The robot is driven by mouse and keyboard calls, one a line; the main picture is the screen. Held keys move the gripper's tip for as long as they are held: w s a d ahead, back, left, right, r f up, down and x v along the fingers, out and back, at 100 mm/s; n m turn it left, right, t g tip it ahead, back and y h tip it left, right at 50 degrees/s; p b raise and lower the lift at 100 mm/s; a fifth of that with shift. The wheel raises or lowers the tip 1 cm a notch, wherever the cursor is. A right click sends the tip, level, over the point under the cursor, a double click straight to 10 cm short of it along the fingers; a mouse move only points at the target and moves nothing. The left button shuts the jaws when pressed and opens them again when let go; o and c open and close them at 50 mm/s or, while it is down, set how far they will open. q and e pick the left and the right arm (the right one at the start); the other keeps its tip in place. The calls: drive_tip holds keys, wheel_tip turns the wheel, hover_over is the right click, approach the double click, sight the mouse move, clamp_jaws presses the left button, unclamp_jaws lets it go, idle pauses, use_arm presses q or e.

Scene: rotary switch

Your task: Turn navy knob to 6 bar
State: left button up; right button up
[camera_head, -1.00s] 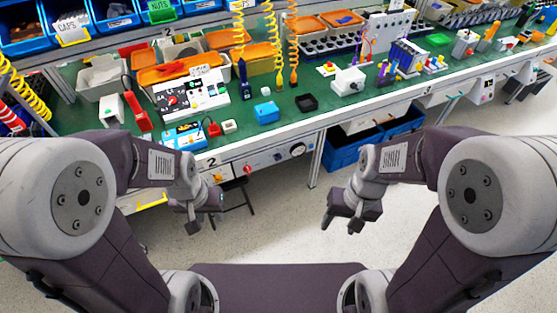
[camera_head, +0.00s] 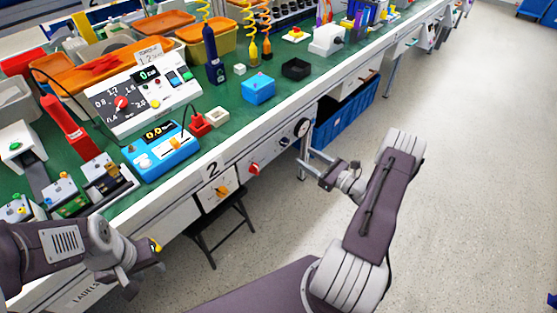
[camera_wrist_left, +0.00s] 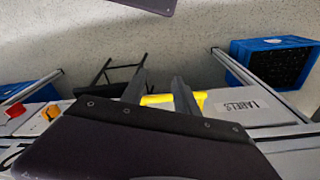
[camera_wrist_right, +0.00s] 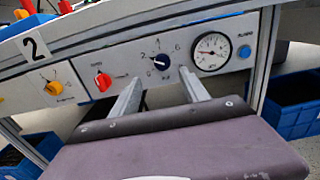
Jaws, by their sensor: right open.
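The navy knob (camera_wrist_right: 160,62) sits on the white front panel (camera_wrist_right: 125,66) under the bench edge, with a printed scale around it that shows 4 above and 6 at the upper right. Its exact setting is too small to read surely. A round gauge (camera_wrist_right: 211,52) is just right of it. My right gripper (camera_wrist_right: 160,74) is open and empty; its fingertips frame the knob in the right wrist view, apparently still short of the panel. In the head view my right gripper (camera_head: 325,178) is in front of the bench.
A red knob (camera_wrist_right: 103,81) and a yellow knob (camera_wrist_right: 53,87) are left of the navy one; a blue button (camera_wrist_right: 244,51) is right of the gauge. A blue bin (camera_head: 345,125) stands under the bench. A black stool (camera_head: 225,225) stands below the panel.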

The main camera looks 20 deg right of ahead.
sight(287, 144)
drive_tip(key=b+x, duration=0.2)
drive_tip(key=x, duration=0.6)
drive_tip(key=shift+d+f, duration=0.15)
drive_tip(key=shift+w, duration=0.4)
clamp_jaws()
